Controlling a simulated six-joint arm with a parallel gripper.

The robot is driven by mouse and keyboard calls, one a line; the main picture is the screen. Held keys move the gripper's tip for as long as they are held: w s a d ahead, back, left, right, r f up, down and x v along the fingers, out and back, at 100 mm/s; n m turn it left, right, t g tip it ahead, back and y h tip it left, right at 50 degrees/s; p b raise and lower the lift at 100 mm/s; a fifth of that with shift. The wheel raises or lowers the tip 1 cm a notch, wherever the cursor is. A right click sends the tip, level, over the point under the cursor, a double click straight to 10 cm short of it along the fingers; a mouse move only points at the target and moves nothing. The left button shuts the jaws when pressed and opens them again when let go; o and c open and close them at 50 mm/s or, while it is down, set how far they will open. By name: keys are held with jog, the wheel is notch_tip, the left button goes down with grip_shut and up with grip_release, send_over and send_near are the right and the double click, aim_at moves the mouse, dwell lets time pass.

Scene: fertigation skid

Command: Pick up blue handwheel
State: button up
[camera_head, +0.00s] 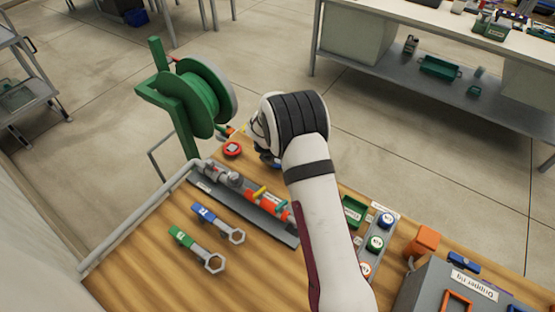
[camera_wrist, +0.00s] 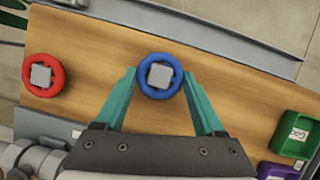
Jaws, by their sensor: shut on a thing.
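The blue handwheel (camera_wrist: 160,94) is a blue ring with a grey square hub, seen from above in the wrist view. My gripper (camera_wrist: 160,77) has its two teal fingers on the left and right sides of the ring, shut on it. The wheel is over the wooden bench top; I cannot tell whether it touches the wood. In the head view my arm covers the gripper and most of the wheel, and only a bit of blue shows beside the wrist.
A red handwheel (camera_wrist: 43,87) lies to the left. A green bin (camera_wrist: 297,135) and a purple bin (camera_wrist: 278,171) stand at lower right. A pipe assembly (camera_head: 262,200), a blue wrench (camera_head: 218,223) and a green wrench (camera_head: 197,250) lie on the bench. A green hose reel (camera_head: 200,97) stands beyond.

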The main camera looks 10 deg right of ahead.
notch_tip(320, 180, up, 4)
jog(key=shift+f, duration=0.1)
jog(key=s+d+r, duration=0.6)
jog(key=d+r, duration=0.1)
jog(key=d, duration=0.3)
jog(key=s+a+r+m+g+y, duration=0.1)
jog(key=s+a+r+m+g, duration=0.5)
jog(key=m, duration=0.8)
jog(key=s+a+r+m+g+y, duration=0.15)
jog(key=s+a+r+m, duration=0.4)
jog(key=m, duration=0.85)
jog(key=shift+w+a+f+m+t+y, duration=0.6)
jog(key=shift+w+a+f+m+t, duration=0.5)
jog(key=shift+w+a+f+m, duration=2.35)
jog(key=shift+w+a+f+m+t+y, duration=0.85)
jog(key=shift+w+a+m, duration=1.15)
jog(key=shift+m, duration=3.35)
jog(key=shift+w+a+f+m+t+y, duration=0.4)
jog(key=shift+w+a+f+m+t, duration=1)
jog(key=shift+w+a+f+m, duration=2.05)
